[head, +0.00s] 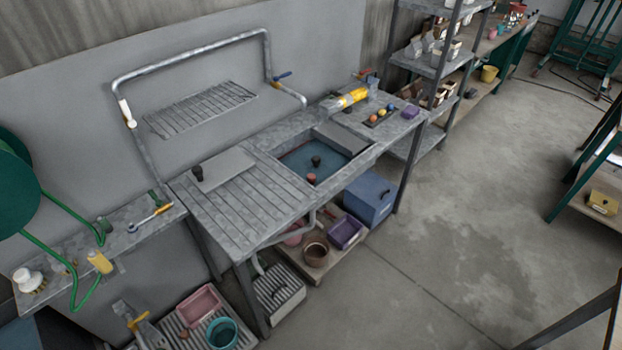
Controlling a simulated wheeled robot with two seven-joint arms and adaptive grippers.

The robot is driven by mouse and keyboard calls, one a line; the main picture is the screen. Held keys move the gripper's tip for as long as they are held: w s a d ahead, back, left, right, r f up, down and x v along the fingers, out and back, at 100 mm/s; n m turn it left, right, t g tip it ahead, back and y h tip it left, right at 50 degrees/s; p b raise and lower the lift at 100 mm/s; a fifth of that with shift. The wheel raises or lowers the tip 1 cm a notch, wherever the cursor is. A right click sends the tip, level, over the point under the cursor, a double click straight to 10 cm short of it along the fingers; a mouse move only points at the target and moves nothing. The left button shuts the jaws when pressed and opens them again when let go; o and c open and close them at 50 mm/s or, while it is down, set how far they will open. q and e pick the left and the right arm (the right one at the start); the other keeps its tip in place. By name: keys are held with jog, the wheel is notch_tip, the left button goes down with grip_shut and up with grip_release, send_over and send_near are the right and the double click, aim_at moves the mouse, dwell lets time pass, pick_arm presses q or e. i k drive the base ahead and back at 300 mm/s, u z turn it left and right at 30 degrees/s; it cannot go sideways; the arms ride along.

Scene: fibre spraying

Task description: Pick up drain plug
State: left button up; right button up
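A small dark, round-topped piece (315,161) stands in the blue-floored basin of the metal sink (283,151). A reddish-brown piece (311,178) sits near the basin's front edge. Another dark knob-like piece (197,173) stands at the left end of the ribbed draining board (235,200). I cannot tell for sure which of these is the drain plug. Neither of my grippers is in view.
A wire rack (200,109) hangs above the sink under a bent pipe. A yellow bottle (352,97) and coloured balls lie right of the basin. Below stand a blue box (369,199) and a purple tray (345,232). Open concrete floor (440,250) lies in front.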

aim_at(311, 178)
jog(key=u, duration=0.55)
jog(key=k, duration=1.3)
jog(key=z, duration=0.15)
jog(key=i, duration=0.6)
jog(key=z, duration=0.8)
jog(key=i, duration=1.35)
jog(key=u, duration=0.6)
